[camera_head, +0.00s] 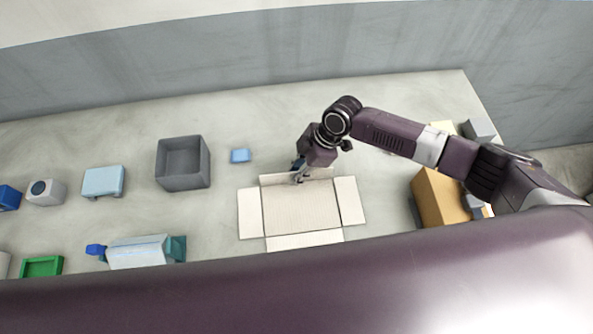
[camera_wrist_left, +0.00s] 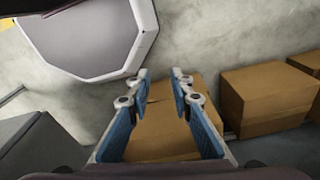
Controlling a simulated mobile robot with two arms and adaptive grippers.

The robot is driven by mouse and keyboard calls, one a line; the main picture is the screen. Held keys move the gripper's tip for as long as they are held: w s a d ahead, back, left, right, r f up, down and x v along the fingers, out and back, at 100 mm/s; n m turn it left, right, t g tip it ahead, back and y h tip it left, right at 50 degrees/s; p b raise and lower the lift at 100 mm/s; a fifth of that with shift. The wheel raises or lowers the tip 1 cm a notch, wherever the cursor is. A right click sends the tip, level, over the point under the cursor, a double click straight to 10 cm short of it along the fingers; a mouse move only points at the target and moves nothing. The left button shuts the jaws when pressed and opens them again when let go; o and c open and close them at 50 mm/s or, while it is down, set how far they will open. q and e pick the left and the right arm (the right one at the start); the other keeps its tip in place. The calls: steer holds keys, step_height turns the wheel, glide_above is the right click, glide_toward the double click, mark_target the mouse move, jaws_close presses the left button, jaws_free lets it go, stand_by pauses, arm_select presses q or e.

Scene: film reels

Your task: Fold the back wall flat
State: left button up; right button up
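A pale carton (camera_head: 300,208) lies opened out on the table in the head view. Its left, right and front panels lie flat around the base. Its back wall (camera_head: 320,174) shows as a narrow strip along the far edge and looks raised; its exact tilt is hard to tell. My right gripper (camera_head: 299,176) reaches down at the left-middle of this back wall, touching or very close to it. Its fingers are too small to tell open from shut. My left gripper (camera_wrist_left: 159,88) shows only in the left wrist view, open and empty, away from the carton.
A grey bin (camera_head: 183,163) and a small blue block (camera_head: 240,156) stand left of the carton. A light blue box (camera_head: 103,181) and a green tray (camera_head: 42,267) are further left. A brown box (camera_head: 438,198) stands at right. Several brown boxes (camera_wrist_left: 265,98) show in the left wrist view.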

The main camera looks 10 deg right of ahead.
jaws_close()
arm_select(q)
steer(key=shift+s, duration=0.75)
steer(key=shift+f, duration=0.15)
arm_select(e)
steer(key=shift+w, duration=0.1)
